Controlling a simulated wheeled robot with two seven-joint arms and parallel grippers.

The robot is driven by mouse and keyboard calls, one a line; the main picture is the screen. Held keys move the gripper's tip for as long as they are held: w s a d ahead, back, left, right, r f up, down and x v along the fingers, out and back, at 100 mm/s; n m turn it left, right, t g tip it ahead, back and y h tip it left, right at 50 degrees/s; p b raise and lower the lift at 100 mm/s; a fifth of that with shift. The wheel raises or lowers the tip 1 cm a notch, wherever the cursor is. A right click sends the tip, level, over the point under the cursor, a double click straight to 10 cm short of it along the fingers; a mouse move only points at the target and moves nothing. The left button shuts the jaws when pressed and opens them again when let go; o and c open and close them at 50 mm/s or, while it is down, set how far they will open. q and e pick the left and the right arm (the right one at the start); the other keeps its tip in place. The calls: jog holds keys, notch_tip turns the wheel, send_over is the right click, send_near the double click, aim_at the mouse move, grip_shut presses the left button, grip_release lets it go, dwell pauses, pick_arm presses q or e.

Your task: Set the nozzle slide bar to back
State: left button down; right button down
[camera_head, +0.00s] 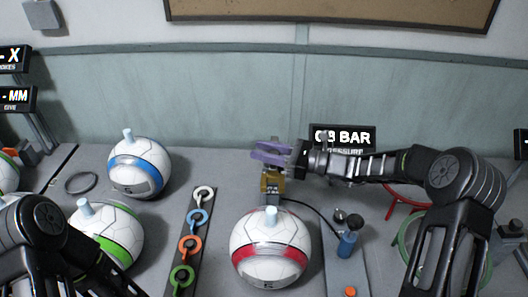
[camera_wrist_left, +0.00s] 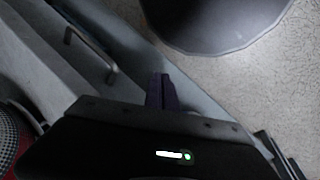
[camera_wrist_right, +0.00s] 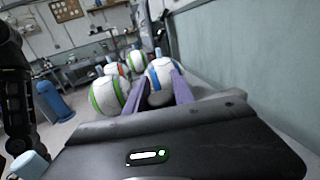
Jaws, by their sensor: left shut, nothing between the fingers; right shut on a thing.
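The brass-coloured nozzle block (camera_head: 271,183) stands on the bench behind the red-striped ball, with a black hose running off to the right. My right gripper (camera_head: 270,152) reaches in from the right, and its purple fingers are just above the block. In the right wrist view its fingers (camera_wrist_right: 155,100) are closed around a dark grey rounded piece (camera_wrist_right: 160,99), which seems to be part of the nozzle slide bar. The bar's position is mostly hidden. My left gripper shows in the left wrist view (camera_wrist_left: 161,92), shut and empty, away from the nozzle.
A red-striped ball (camera_head: 271,248) stands close in front of the nozzle. Blue-striped (camera_head: 139,168) and green-striped (camera_head: 106,235) balls are at left. A strip of coloured rings (camera_head: 190,245) lies between. A blue pump (camera_head: 347,244) and a pressure sign (camera_head: 342,138) are at right.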

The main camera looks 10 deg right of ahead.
jog(key=shift+w+d+r, duration=0.15)
jog(key=shift+w, duration=0.05)
jog(key=c, duration=1.4)
grip_release()
jog(key=shift+o, duration=1.4)
jog(key=shift+w, duration=0.15)
jog(key=shift+o, duration=0.3)
jog(key=b+v, duration=0.2)
jog(key=v, duration=0.5)
jog(key=shift+s+d, duration=0.3)
